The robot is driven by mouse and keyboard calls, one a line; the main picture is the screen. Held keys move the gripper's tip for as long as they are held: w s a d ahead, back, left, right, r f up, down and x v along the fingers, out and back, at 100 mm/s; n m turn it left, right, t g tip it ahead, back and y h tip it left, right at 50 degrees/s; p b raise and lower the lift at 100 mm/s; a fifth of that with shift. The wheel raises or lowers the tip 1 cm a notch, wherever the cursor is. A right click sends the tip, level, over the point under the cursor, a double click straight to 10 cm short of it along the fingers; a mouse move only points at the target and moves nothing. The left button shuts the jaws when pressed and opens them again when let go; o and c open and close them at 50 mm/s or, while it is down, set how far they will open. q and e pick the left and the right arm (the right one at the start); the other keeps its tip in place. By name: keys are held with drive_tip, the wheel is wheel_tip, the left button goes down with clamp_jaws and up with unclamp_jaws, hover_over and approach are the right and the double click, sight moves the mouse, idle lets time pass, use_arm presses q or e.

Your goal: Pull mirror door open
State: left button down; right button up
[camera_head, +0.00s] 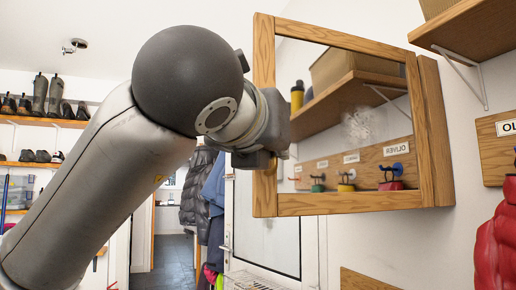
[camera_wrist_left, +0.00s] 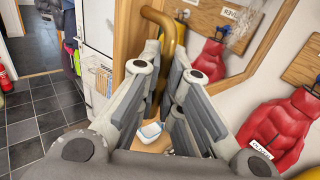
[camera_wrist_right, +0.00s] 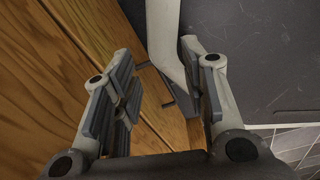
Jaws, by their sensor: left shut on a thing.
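The mirror door (camera_head: 264,115) is a wooden frame around a mirror, hinged on the right at the wooden cabinet (camera_head: 434,130) on the wall. It stands out at an angle from the wall, so it looks partly open. A brass handle (camera_wrist_left: 178,48) sits on the door's left frame side and shows in the left wrist view. My left gripper (camera_head: 275,145) is shut on this handle; its fingers (camera_wrist_left: 170,75) hide the handle's lower part. My right gripper (camera_wrist_right: 160,70) shows only in its own wrist view, with its fingers apart and nothing clearly held.
A wooden shelf (camera_head: 468,32) on white brackets is on the wall at upper right. A red padded garment (camera_head: 496,245) hangs below a name board (camera_head: 495,150). Dark coats (camera_head: 200,195) hang behind my left arm. Wooden boards (camera_wrist_right: 60,90) and a white bar (camera_wrist_right: 165,40) are near my right gripper.

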use_arm(q)
drive_tip(key=shift+r, duration=0.1)
idle(0.3)
drive_tip(key=c, duration=1.6)
unclamp_jaws()
drive_tip(key=v, duration=1.2)
drive_tip(key=shift+d, duration=0.1)
